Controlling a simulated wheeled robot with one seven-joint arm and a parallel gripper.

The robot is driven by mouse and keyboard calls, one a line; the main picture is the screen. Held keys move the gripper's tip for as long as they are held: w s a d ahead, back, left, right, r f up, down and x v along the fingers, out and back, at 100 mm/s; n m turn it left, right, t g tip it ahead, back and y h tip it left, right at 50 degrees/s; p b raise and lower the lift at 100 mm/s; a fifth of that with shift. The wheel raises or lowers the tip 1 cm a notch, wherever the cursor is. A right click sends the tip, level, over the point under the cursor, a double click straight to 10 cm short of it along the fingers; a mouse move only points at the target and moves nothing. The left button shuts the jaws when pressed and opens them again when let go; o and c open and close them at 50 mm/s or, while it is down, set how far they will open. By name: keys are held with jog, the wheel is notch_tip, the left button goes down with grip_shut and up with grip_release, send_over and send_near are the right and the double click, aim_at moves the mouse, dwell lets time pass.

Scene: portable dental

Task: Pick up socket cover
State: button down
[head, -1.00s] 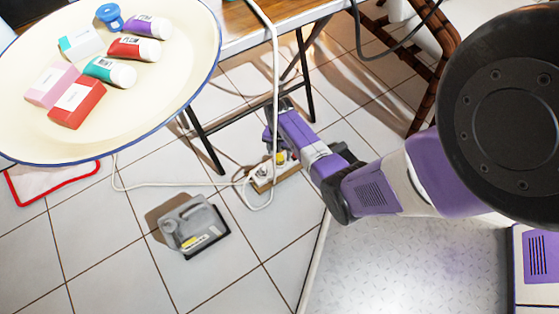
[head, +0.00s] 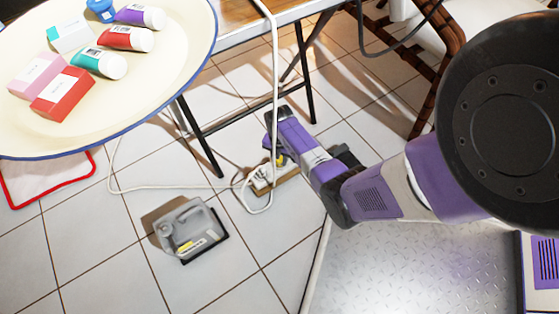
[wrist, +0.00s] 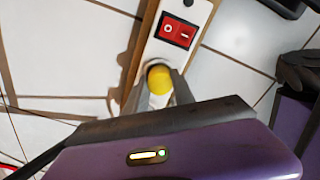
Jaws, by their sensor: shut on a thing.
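The socket cover (wrist: 159,79) is a small yellow round cap, seen between the fingers in the wrist view. In the head view it is a small yellow spot (head: 280,160) beside my gripper. My gripper (wrist: 158,92) is shut on the cover, with a grey finger on each side of it. The cover is at the power strip (wrist: 175,42), a white strip with a wooden-coloured edge and a red switch. I cannot tell whether the cover still touches the strip. In the head view the strip (head: 288,186) lies on the floor, partly hidden by my arm.
White cables run from the strip across the tiles. A grey box-like device (head: 190,230) lies on the floor to the left. A round cream tray (head: 165,75) with bottles and boxes is at upper left. Table legs (head: 203,140) stand behind the strip.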

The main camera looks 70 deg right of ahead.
jog(key=shift+r, duration=0.1)
notch_tip(320, 180, up, 20)
jog(key=p, duration=1.1)
